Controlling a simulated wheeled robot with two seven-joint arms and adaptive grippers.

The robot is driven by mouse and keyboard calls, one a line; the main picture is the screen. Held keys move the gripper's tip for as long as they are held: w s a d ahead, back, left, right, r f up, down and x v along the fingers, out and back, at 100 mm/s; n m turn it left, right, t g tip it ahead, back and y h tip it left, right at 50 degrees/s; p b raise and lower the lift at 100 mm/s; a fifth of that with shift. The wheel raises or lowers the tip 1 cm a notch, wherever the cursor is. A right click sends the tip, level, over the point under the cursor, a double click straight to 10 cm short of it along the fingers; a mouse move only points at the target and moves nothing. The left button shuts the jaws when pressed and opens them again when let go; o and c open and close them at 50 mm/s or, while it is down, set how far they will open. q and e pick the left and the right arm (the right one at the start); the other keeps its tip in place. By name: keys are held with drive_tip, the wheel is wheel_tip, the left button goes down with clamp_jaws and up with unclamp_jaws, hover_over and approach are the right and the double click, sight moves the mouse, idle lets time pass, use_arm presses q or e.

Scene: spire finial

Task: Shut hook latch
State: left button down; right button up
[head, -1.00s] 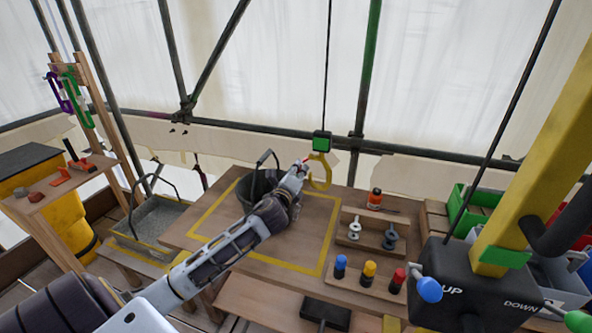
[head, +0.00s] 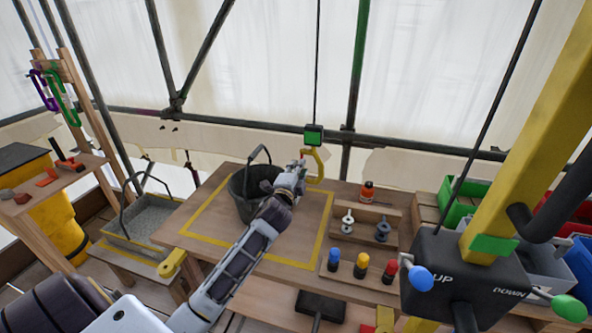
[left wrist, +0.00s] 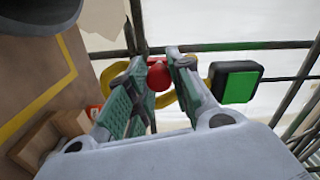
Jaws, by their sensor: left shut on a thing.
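A yellow hook (head: 321,166) hangs from a black line below a small green-faced block (head: 313,135). In the left wrist view the hook (left wrist: 164,101) curves behind my fingers and the block (left wrist: 236,82) is to the right. My left gripper (head: 302,165) is at the hook's left side in the head view. In the left wrist view its fingers (left wrist: 155,62) are closed on a round red knob (left wrist: 158,76) at the hook. The latch beyond the knob is mostly hidden, so its angle to the hook tip cannot be told. My right gripper is out of view.
A dark bucket (head: 240,198) stands on the yellow-outlined table (head: 290,235), just left of the gripper. A rack with eyebolts (head: 365,240) and coloured pegs (head: 360,266) are right of it. A control box (head: 455,285) with levers stands front right. Scaffold poles cross behind.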

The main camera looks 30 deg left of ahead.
use_arm(q)
drive_tip(key=shift+d+n, duration=0.1)
drive_tip(key=shift+n, duration=0.3)
drive_tip(key=c, duration=1.3)
unclamp_jaws()
drive_tip(key=shift+o, duration=0.2)
drive_tip(key=v, duration=1.2)
drive_tip(key=shift+d, duration=0.1)
